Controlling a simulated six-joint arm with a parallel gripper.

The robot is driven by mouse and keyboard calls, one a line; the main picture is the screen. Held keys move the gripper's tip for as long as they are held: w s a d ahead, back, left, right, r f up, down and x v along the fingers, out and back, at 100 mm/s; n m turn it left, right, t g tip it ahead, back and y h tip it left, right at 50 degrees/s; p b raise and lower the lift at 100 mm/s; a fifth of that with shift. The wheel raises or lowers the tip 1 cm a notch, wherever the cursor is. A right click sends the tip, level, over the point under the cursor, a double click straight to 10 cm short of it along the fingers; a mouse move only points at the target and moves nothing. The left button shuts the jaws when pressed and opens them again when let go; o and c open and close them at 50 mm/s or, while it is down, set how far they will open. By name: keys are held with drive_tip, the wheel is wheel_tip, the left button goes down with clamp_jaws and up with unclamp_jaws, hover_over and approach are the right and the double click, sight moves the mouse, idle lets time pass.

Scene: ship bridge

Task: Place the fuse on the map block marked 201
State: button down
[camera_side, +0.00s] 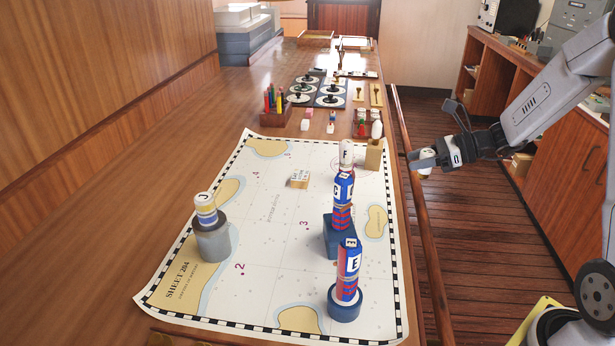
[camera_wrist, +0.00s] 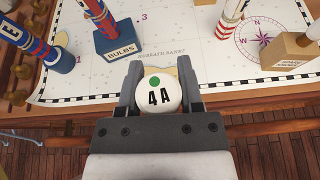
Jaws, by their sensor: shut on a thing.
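My gripper (camera_side: 425,158) is shut on a white round-ended fuse (camera_wrist: 158,96). The fuse end reads 4A and has a green dot. In the side view the fuse (camera_side: 427,161) is held in the air off the right edge of the chart table. I cannot read 201 on any block. A small pale block (camera_side: 299,180) with unclear lettering lies on the chart (camera_side: 265,215). A wooden block (camera_side: 374,155) stands at the chart's far right edge; its label in the wrist view (camera_wrist: 290,48) is too small to read. The chart's own corner reads SHEET 204.
A blue BULBS block (camera_wrist: 121,40) and a round blue base (camera_side: 344,311) carry striped pieces on the near right of the chart. A grey cylinder (camera_side: 212,242) bears a white-and-blue piece. A wooden rail (camera_side: 420,230) runs along the table's right edge. The chart's middle left is clear.

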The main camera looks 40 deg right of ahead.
drive_tip(key=w+a+r+m+t+h, duration=0.3)
drive_tip(key=w+a+m+h, duration=0.3)
drive_tip(key=w+a, duration=0.5)
drive_tip(key=shift+w+a+m+t+h, duration=0.3)
drive_tip(key=shift+w+h, duration=0.1)
drive_tip(key=shift+w, duration=1.8)
hover_over(297, 173)
drive_tip(key=s, duration=0.1)
wheel_tip(297, 173, down, 8)
drive_tip(key=shift+s+f, duration=0.1)
drive_tip(key=shift+w+f, duration=0.5)
drive_tip(key=shift+f, duration=0.05)
drive_tip(key=shift+f, duration=0.1)
